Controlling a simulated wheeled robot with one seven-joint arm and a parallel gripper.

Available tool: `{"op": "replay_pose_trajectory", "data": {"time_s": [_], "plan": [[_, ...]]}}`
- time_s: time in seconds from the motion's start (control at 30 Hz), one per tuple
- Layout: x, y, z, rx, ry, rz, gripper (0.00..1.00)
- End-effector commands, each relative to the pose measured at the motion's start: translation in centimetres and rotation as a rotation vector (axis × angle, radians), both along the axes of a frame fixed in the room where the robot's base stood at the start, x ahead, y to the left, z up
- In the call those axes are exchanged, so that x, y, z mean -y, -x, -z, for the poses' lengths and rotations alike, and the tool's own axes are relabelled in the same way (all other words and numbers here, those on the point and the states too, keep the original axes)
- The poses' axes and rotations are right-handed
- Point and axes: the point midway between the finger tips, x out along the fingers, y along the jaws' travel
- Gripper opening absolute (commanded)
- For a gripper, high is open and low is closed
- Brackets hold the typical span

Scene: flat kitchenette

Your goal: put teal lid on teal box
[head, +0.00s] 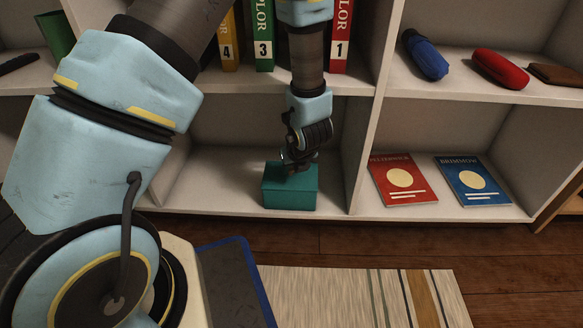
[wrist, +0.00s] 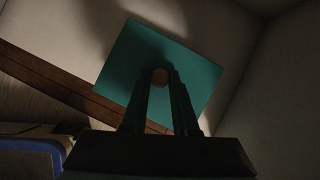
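The teal box (head: 289,192) stands in the lower middle compartment of the shelf, near its front edge. The teal lid (wrist: 120,70) is a flat square with a small brown round knob (wrist: 160,76), seen from above in the wrist view. In the head view the lid seems to lie on top of the box; whether it sits fully flush cannot be told. My gripper (wrist: 161,78) points down over the lid. Its two fingertips are on either side of the knob with no clear gap, so it looks shut on the lid. My gripper hides the knob in the head view.
Numbered binders (head: 264,38) stand on the shelf above. A red book (head: 402,195) and a blue book (head: 474,196) lie in the compartment to the right, past an upright divider (head: 362,130). A striped rug (head: 340,295) lies on the floor in front.

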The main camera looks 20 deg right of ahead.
Motion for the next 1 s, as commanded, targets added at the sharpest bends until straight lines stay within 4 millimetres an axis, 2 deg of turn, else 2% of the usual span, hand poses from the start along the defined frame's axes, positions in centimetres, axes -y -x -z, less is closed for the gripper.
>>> {"op": "replay_pose_trajectory", "data": {"time_s": [0.03, 0.3, 0.57, 1.0], "plan": [[0.0, 0.0, 0.0, 0.000, 0.000, 0.000, 0.33], [0.0, 0.0, 0.0, 0.000, 0.000, 0.000, 0.62], [0.0, 0.1, -0.2, 0.000, 0.000, 0.000, 0.62], [-0.1, 3.1, -5.8, 0.001, 0.001, 0.002, 0.62]]}}
